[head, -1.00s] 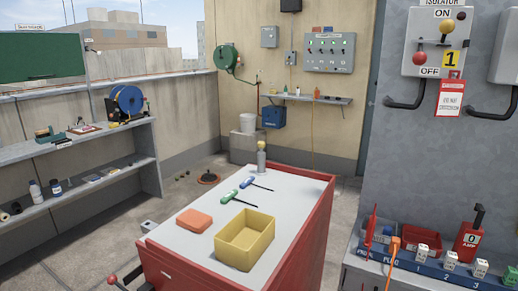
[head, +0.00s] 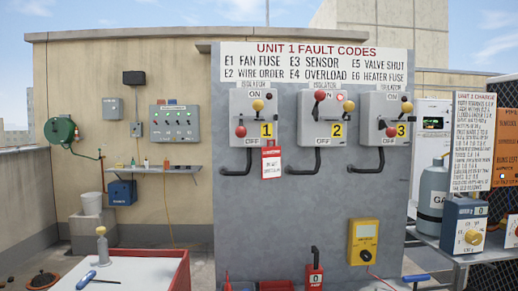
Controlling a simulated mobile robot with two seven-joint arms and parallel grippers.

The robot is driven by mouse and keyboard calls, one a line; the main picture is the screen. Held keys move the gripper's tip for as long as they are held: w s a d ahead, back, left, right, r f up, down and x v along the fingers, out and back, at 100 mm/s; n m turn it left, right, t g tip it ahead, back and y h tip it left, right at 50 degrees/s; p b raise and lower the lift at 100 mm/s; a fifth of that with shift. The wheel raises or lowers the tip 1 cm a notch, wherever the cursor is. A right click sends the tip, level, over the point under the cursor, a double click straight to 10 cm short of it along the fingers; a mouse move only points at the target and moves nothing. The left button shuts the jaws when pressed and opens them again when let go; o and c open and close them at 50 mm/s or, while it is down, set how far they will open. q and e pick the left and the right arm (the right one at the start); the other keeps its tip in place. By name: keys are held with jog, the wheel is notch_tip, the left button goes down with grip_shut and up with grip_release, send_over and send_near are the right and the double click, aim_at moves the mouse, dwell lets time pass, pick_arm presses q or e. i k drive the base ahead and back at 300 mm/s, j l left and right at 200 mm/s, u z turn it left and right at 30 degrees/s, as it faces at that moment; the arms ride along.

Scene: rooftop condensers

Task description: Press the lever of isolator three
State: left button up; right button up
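Neither of my grippers is in view.
A yellow meter (head: 363,242) is on the lower panel, with a red-and-black tool (head: 315,272) to its left. A red-sided cart (head: 182,273) stands at front left. A shelf (head: 470,255) with a gas cylinder (head: 432,195) is at right. The panel front around isolator three looks clear.

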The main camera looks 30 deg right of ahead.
aim_at(391, 132)
jog(key=z, duration=1.9)
jog(key=i+l, duration=0.6)
jog(key=l, duration=0.15)
jog(key=i+l, duration=0.15)
jog(key=u, duration=1.95)
jog(key=i, duration=0.1)
